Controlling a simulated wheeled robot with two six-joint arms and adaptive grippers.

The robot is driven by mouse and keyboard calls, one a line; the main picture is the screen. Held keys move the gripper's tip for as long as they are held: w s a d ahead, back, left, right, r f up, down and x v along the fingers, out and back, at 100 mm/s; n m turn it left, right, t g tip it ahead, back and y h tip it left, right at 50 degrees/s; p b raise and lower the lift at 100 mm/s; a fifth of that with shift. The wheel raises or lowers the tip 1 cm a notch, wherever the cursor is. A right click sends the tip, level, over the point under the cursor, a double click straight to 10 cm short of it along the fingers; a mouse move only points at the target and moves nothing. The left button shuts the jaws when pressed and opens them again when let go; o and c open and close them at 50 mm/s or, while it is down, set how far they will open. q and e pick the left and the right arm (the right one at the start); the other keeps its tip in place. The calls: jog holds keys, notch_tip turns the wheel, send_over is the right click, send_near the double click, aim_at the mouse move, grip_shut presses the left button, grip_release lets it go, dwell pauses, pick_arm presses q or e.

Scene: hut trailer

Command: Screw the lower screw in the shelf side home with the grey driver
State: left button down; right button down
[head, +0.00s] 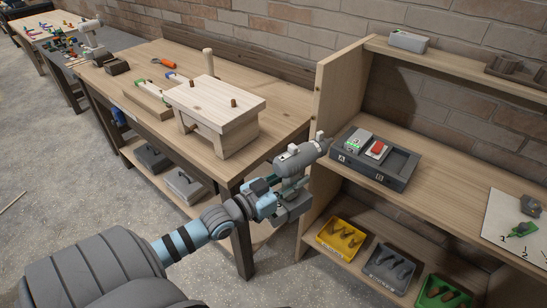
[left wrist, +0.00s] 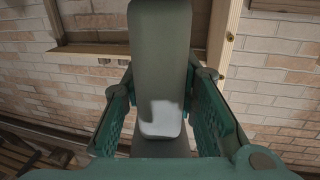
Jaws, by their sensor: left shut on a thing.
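The grey driver (head: 298,158) is held in my left gripper (head: 290,192), with its nose close to the front edge of the wooden shelf side (head: 337,95). I cannot tell whether the tip touches a screw. In the left wrist view the driver's grey body (left wrist: 160,65) fills the middle, between the green fingers of my left gripper (left wrist: 165,108). The shelf side (left wrist: 221,45) stands upright just right of the driver there, with a small brass-coloured screw head (left wrist: 231,37) on it. The lower screw is not clearly seen in the head view. My right gripper is out of view.
The shelf holds a dark tray (head: 398,177) with chargers, and coloured bins, including a yellow one (head: 340,238), below. The workbench (head: 285,107) with a small wooden stool (head: 215,102) stands left of my gripper. Floor is open at lower left.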

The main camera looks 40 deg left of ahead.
pick_arm(q)
jog(key=w+a+f+n+y, duration=0.1)
jog(key=w+a+f+y, duration=0.1)
jog(key=a, duration=0.3)
jog(key=w+a+f+n+y, duration=0.1)
jog(key=w+a+f, duration=0.1)
jog(key=a, duration=0.3)
jog(key=shift+w+a+f+n+t+y+b, duration=0.15)
jog(key=shift+a+f+n+t+y+b, duration=0.2)
jog(key=shift+f+y, duration=0.1)
jog(key=w+b, duration=0.5)
jog(key=b, duration=0.3)
jog(key=shift+w+b, duration=0.25)
jog(key=shift+b, duration=0.15)
jog(key=shift+r, duration=0.1)
